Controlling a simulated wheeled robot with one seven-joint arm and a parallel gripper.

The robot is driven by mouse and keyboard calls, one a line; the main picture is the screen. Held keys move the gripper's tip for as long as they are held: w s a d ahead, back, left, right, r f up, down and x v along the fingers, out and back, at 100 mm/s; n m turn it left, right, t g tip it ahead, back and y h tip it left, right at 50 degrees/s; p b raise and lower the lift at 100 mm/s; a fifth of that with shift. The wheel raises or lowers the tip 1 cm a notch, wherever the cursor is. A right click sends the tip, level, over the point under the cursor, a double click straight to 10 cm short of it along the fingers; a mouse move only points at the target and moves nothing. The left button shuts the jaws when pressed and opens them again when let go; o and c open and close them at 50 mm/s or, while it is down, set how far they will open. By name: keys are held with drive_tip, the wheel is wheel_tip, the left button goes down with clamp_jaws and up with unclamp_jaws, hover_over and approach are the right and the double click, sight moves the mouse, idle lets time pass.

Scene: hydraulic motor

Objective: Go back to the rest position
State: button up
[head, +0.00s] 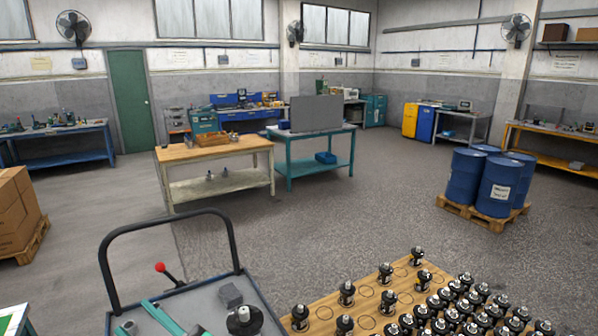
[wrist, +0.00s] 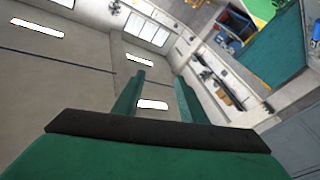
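My gripper (wrist: 159,85) shows in the wrist view as two teal fingers standing apart, with nothing seen between them. Past them are the walls, windows and ceiling lights, at a strong tilt. In the head view, teal parts (head: 160,317) show at the bottom edge over the cart; I cannot tell from this view how they sit against its top. A black motor with a silver shaft (head: 244,320) stands on the grey cart (head: 262,292), partly cut off by the frame. A small grey block (head: 230,295) lies just behind it.
A wooden board (head: 325,312) with many black motors stands right of the cart. The cart's black handle (head: 168,219) rises behind it. Cardboard boxes (head: 18,212) are at left, blue barrels (head: 499,187) on a pallet at right. A wood-topped workbench (head: 215,149) stands beyond open floor.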

drive_tip(key=s+d+f+m+t+h, duration=0.2)
drive_tip(key=d+f+m+t+h, duration=0.3)
drive_tip(key=d+f+m, duration=0.5)
drive_tip(key=s+d+f+m+t+h, duration=0.3)
drive_tip(key=d+f+m+h, duration=0.45)
drive_tip(key=f, duration=0.35)
drive_tip(key=s+d+f+h, duration=0.1)
drive_tip(key=s+d+f, duration=0.1)
drive_tip(key=s, duration=0.2)
drive_tip(key=s+d+f+m+h, duration=0.1)
drive_tip(key=s+d+f+h, duration=0.1)
drive_tip(key=s+d+f, duration=0.1)
drive_tip(key=s+d+f+g+h, duration=0.1)
drive_tip(key=s+d+f, duration=0.2)
drive_tip(key=s, duration=0.1)
drive_tip(key=shift+s+h, duration=0.25)
drive_tip(key=shift+s, duration=0.1)
drive_tip(key=s+d+f+n+g, duration=0.1)
drive_tip(key=s+d, duration=0.4)
drive_tip(key=s, duration=0.7)
drive_tip(key=shift+d+h, duration=0.25)
drive_tip(key=shift+h, duration=0.05)
